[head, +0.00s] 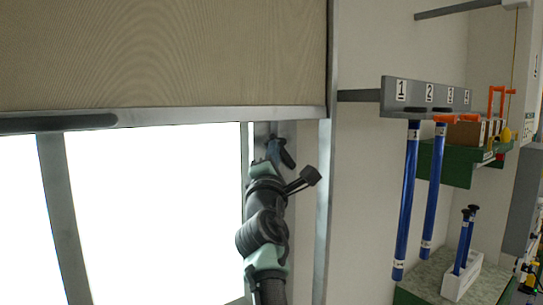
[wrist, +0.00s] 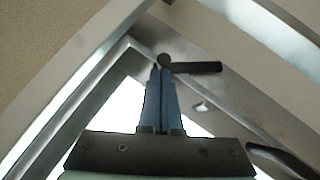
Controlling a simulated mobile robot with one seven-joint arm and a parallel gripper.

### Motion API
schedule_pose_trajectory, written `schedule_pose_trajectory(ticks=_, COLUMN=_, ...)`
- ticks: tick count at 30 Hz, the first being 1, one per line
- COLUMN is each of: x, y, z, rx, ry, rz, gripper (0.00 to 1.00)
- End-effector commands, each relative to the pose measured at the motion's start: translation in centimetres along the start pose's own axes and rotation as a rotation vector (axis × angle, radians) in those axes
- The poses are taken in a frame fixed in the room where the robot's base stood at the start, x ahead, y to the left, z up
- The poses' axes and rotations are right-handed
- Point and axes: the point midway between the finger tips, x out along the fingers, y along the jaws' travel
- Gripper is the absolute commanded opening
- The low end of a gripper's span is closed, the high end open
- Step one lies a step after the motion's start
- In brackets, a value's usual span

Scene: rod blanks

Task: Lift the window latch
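The window latch (wrist: 196,67) is a dark bar with a round knob at its left end, on the grey window frame in the wrist view. The bar lies nearly level, pointing right. My gripper (wrist: 161,72) has its two blue fingers side by side, with nothing visible between them. The fingertips are right at the knob end; I cannot tell whether they touch it. In the head view my gripper (head: 272,142) reaches up to the window's upper right corner. A dark piece beside the fingers there seems to be the latch, partly hidden.
A beige blind (head: 160,55) covers the upper window, with a grey rail (head: 200,115) below it. Bright panes lie left of my arm. On the right, a numbered rack (head: 425,96) holds blue rods (head: 406,200). A green shelf (head: 450,160) and a white holder (head: 461,278) stand there too.

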Motion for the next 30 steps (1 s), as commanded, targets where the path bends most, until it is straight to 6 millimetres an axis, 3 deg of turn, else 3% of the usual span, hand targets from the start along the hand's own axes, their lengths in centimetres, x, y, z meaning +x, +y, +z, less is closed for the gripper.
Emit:
schedule_pose_trajectory(ticks=9, x=2.2, y=1.1, z=1.3, rx=-0.003, ry=-0.002, rz=0.003, gripper=0.0)
schedule_pose_trajectory(ticks=30, x=3.2, y=1.6, z=2.2, rx=-0.002, ry=-0.001, rz=0.003, gripper=0.0)
